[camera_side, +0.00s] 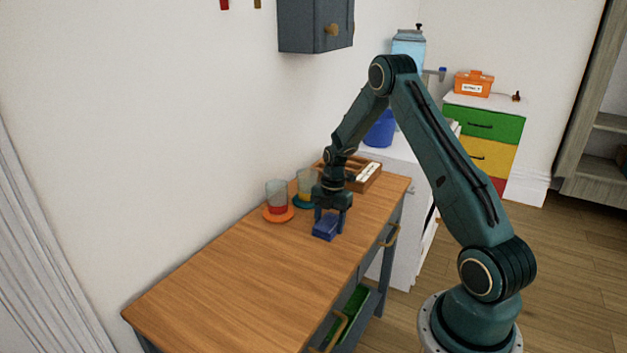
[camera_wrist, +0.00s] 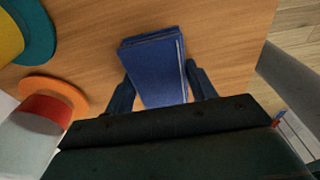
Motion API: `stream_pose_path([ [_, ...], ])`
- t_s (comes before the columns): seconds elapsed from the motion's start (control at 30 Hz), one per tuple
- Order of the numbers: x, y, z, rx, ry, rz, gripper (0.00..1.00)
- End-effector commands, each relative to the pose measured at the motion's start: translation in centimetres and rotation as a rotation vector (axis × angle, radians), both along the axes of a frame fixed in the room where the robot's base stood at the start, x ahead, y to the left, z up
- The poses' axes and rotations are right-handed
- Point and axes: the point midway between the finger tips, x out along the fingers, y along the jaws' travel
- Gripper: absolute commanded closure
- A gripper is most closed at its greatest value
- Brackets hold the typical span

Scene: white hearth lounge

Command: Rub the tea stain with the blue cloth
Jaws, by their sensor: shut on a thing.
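The blue cloth (camera_side: 325,229) is a folded, block-like pad at the wooden table's right part in the side view. My gripper (camera_side: 330,215) points down over it and is shut on it. In the wrist view the blue cloth (camera_wrist: 157,68) sits between the two fingers of my gripper (camera_wrist: 160,90). The cloth is at or just above the tabletop; I cannot tell whether it touches. No tea stain shows in either view; it may be hidden under the cloth or my gripper.
A glass with red contents (camera_side: 277,197) stands on an orange coaster (camera_side: 279,214), left of my gripper. A glass with yellow contents (camera_side: 305,184) stands on a teal coaster (camera_side: 300,203) behind. A wooden tray (camera_side: 374,180) lies at the far end. The near wooden tabletop (camera_side: 230,290) is clear.

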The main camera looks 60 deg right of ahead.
Motion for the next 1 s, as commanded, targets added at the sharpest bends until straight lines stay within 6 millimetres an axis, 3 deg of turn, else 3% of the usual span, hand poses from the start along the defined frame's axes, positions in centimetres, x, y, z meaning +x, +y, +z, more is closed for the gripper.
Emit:
stream_pose_path([
  [0.77,-7.0,0.0,0.0,0.001,0.003,-0.004,0.66],
  [1.0,-4.5,0.0,-0.1,-0.001,0.001,0.001,0.66],
])
